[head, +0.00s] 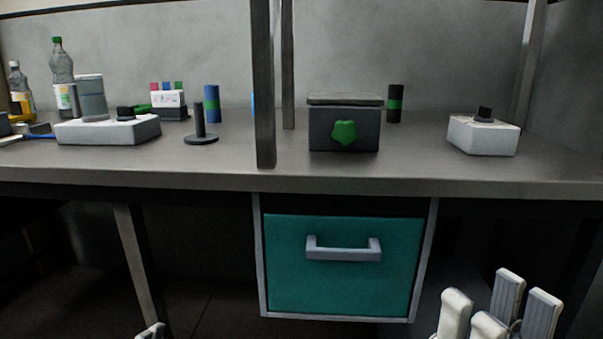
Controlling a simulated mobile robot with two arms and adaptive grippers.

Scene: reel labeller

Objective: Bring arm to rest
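My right gripper (498,308) shows at the lower right, below the table edge and to the right of the teal drawer. Its pale fingers point up and stand apart with nothing visible between them. Only a small tip of my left gripper (150,331) shows at the bottom edge, left of the drawer. The rest of it is out of the picture, so I cannot tell whether it is open. Neither gripper touches anything that I can see.
The grey table (225,172) spans the view, with a metal post (263,90) at its front. On it stand a dark box (322,140) with a green knob, a white device (484,138), a black spindle (200,125) and bottles (62,80). The teal drawer (337,285) below is shut.

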